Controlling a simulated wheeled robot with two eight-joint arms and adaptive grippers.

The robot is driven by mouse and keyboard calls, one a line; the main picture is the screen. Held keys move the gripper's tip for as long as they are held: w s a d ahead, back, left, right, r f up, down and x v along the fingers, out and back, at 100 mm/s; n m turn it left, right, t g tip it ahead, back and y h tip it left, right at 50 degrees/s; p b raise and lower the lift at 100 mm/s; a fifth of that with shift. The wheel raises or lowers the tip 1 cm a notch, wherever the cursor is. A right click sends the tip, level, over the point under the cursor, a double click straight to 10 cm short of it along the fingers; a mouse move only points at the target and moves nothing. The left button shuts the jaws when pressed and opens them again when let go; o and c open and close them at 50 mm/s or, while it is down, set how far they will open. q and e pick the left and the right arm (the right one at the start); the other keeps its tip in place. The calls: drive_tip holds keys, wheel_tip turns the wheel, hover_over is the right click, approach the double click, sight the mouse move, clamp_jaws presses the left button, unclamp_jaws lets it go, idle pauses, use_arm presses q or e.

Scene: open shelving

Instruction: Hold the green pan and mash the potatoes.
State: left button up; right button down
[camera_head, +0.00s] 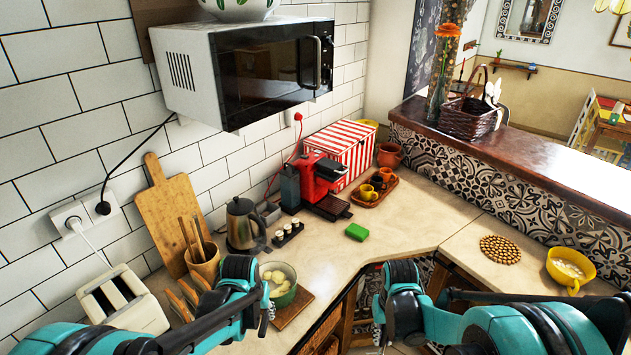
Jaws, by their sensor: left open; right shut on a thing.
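The green pan (287,298) stands on a wooden board (294,309) on the counter, left of the middle. Pale yellow potatoes (277,278) lie in it. My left gripper (267,304) is at the pan's left side, open, partly hidden by its own teal arm. I cannot tell whether it touches the pan. My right gripper (379,334) is apart from the pan, to its right, in front of the counter's inner edge. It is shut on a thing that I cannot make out. No masher can be clearly seen.
A red coffee machine (318,184) and green sponge (356,231) stand further back. The middle counter is clear.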

sight(264, 322)
use_arm(q)
drive_tip(key=b+x, duration=0.8)
drive_tip(key=x, duration=0.2)
use_arm(e)
wheel_tip(264, 322, down, 8)
drive_tip(key=shift+f, duration=0.1)
use_arm(q)
clamp_jaws()
idle(1.2)
